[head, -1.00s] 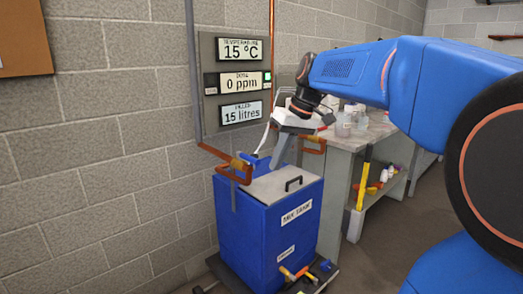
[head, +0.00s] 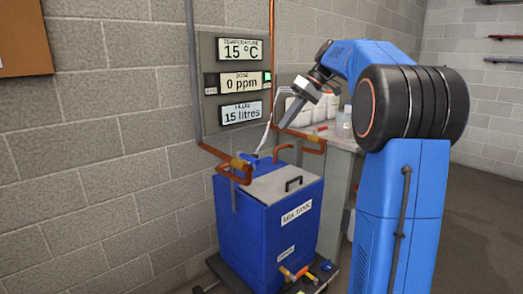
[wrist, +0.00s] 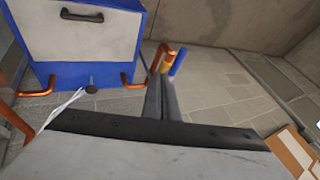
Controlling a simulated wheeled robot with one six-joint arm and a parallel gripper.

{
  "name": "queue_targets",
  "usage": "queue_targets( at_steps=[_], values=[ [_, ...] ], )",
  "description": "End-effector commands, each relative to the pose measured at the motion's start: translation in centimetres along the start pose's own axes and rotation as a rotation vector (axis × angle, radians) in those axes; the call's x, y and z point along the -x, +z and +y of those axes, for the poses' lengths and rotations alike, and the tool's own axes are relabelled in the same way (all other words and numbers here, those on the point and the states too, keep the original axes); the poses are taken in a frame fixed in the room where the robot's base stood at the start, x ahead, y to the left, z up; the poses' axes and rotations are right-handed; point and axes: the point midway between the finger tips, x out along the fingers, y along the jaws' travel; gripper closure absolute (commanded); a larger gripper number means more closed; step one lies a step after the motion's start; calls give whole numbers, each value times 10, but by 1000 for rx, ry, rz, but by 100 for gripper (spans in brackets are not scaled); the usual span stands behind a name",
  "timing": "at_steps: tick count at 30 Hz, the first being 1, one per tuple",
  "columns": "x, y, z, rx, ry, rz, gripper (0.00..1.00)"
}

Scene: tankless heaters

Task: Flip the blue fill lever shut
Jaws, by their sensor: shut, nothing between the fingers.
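The blue fill lever shows in the wrist view (wrist: 178,62) as a short blue bar beside a brass and copper valve (wrist: 167,62), just beyond my fingertips. In the head view the brass fitting (head: 238,163) sits on the copper pipe at the back left of the blue mix tank (head: 262,225); the lever is hard to tell from the blue tank there. My gripper (head: 283,124) is shut and empty, pointing down to the left, above the tank's back. Its dark fingers also show in the wrist view (wrist: 162,90). I cannot tell whether they touch the lever.
A wall panel (head: 237,80) reads 15 °C, 0 ppm and 15 litres. The tank's grey lid (head: 272,184) has a black handle. A low outlet (head: 292,274) with orange and blue parts juts from the tank's front. A bench (head: 338,150) with containers stands behind.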

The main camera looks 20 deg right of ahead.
Motion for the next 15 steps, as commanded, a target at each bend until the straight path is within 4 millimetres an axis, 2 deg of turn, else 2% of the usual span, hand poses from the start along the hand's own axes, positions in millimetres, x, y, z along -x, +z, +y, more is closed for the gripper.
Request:
queue_targets(
  at_steps=[10, 15],
  values=[
    [-2, 0, 0, 0, 0, 0, 100],
    [-16, 0, -1, 0, -1, -1, 100]
  ],
)
